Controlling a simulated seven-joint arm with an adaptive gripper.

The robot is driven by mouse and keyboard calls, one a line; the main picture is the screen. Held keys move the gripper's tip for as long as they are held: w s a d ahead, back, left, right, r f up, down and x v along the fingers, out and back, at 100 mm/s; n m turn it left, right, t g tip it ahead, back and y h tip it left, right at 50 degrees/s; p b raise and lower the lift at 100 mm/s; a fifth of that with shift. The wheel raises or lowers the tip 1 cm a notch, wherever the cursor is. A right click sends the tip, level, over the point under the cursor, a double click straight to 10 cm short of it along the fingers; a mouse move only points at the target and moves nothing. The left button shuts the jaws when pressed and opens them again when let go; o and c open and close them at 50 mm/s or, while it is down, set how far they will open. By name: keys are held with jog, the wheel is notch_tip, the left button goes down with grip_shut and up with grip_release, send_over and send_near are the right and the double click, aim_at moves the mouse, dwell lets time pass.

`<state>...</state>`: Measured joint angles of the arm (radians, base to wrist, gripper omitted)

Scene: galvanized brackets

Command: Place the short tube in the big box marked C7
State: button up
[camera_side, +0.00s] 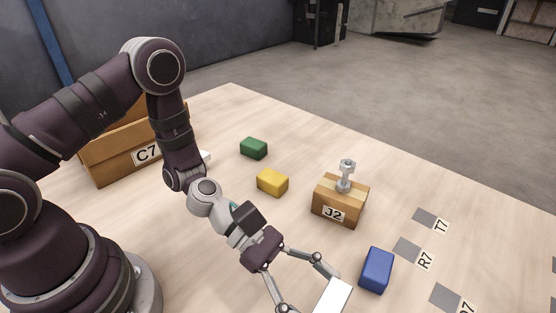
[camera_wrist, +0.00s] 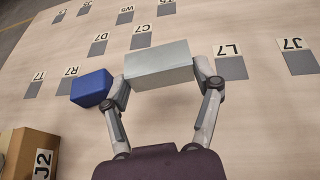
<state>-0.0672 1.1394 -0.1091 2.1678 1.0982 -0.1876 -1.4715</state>
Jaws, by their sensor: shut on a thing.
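My gripper (camera_side: 312,292) is shut on a pale grey oblong block (camera_wrist: 158,62), which spans its two fingers; the block also shows at the bottom edge of the side view (camera_side: 333,298), partly cut off. I cannot tell whether this block is hollow, and I make out no round tube in either view. The big cardboard box marked C7 (camera_side: 112,167) stands at the left of the table, behind my arm, which hides part of it. My gripper is far from it, at the front of the table.
A small box marked J2 (camera_side: 336,205) has a bolt (camera_side: 346,178) standing on it. Blue (camera_side: 377,269), yellow (camera_side: 272,182) and green (camera_side: 254,148) blocks lie apart. Flat grey squares with labels lie at the right; one flat label also reads C7 (camera_wrist: 143,28). A white thing (camera_side: 206,157) is mostly hidden.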

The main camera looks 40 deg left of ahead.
jog(key=shift+f, duration=2.8)
jog(key=o, duration=1.2)
jog(key=shift+f, duration=0.1)
